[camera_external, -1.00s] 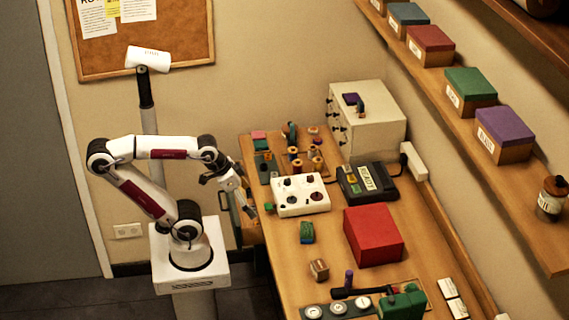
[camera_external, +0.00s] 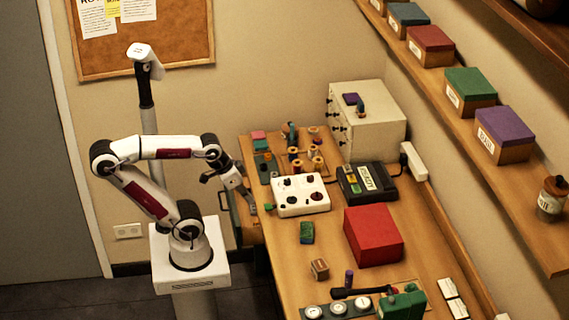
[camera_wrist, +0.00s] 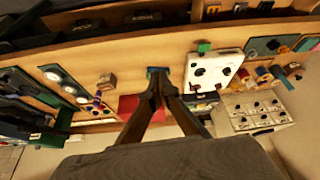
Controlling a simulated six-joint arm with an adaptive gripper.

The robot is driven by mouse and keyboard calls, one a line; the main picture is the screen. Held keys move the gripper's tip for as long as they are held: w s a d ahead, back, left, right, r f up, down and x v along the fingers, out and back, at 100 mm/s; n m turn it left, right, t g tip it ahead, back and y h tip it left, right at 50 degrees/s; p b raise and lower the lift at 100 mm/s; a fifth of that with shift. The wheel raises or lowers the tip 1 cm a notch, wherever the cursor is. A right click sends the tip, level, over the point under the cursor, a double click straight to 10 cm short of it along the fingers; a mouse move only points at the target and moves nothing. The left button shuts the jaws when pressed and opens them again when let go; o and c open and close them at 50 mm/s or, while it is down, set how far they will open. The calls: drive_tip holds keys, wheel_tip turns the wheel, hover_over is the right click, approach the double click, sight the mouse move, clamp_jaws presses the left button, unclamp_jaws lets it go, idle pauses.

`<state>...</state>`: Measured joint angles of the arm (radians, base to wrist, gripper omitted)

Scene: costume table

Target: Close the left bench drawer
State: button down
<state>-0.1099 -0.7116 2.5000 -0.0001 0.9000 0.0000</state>
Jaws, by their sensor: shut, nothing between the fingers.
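The left bench drawer (camera_external: 234,217) shows as a wooden box sticking out from the bench's left side, below the top. It stands partly open, and my arm partly hides it. My gripper (camera_external: 252,208) is at the bench's left edge, beside and above the drawer. In the wrist view my gripper (camera_wrist: 157,74) has its dark fingers together with nothing between them. I cannot tell whether the fingertips touch the drawer or the bench edge.
The wooden bench top (camera_external: 275,232) carries a white control panel (camera_external: 300,195), a green block (camera_external: 307,232), a red box (camera_external: 373,236) and a black device (camera_external: 367,182). A cream drawer cabinet (camera_external: 372,120) stands at the back.

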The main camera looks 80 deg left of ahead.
drive_tip(key=s+a+f+n+g, duration=0.1)
drive_tip(key=a+f+n, duration=0.25)
drive_tip(key=a, duration=0.45)
drive_tip(key=a+f+n+g+h, duration=0.1)
drive_tip(key=a+f+n+g, duration=0.15)
drive_tip(key=a+n, duration=0.35)
drive_tip(key=s+a+f+n, duration=0.1)
drive_tip(key=a+f+n, duration=0.3)
drive_tip(key=a, duration=0.5)
drive_tip(key=s+a+f+n+t, duration=0.1)
drive_tip(key=s+a+f+n, duration=0.3)
drive_tip(key=a+n, duration=0.3)
drive_tip(key=s+a+f+n, duration=0.4)
drive_tip(key=a+n, duration=0.3)
drive_tip(key=a, duration=0.1)
drive_tip(key=s+a+f+n+t, duration=0.1)
drive_tip(key=s+a+f+n, duration=0.2)
drive_tip(key=a+n, duration=0.4)
drive_tip(key=shift+s+a+f+t, duration=0.4)
drive_tip(key=shift+a+f, duration=0.3)
drive_tip(key=shift+f, duration=0.2)
